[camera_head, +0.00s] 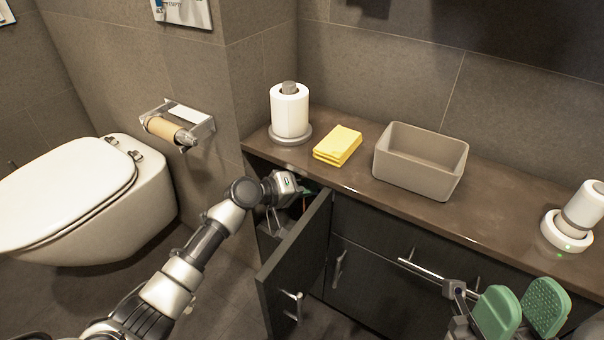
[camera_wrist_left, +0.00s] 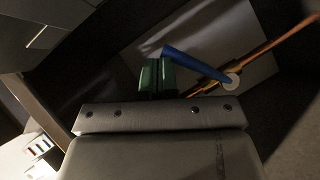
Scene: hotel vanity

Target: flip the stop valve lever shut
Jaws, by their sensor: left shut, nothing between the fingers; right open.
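The stop valve's blue lever (camera_wrist_left: 196,64) shows in the left wrist view, slanting down to the right beside a copper pipe (camera_wrist_left: 265,48) inside the cabinet. My left gripper (camera_wrist_left: 158,62) has its green fingers shut together with nothing between them. The lever's upper left end is right at the fingertips; I cannot tell whether they touch. In the head view my left arm reaches into the open cabinet, its wrist (camera_head: 283,188) at the opening, and the lever is not clearly visible. My right gripper (camera_head: 522,310) is open and empty at the lower right, in front of the vanity.
The open cabinet door (camera_head: 293,262) stands right of my left arm. The counter (camera_head: 350,185) above carries a paper roll (camera_head: 290,110), yellow cloths (camera_head: 338,145), a grey bin (camera_head: 420,160) and a white device (camera_head: 567,231). A toilet (camera_head: 110,210) is at left.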

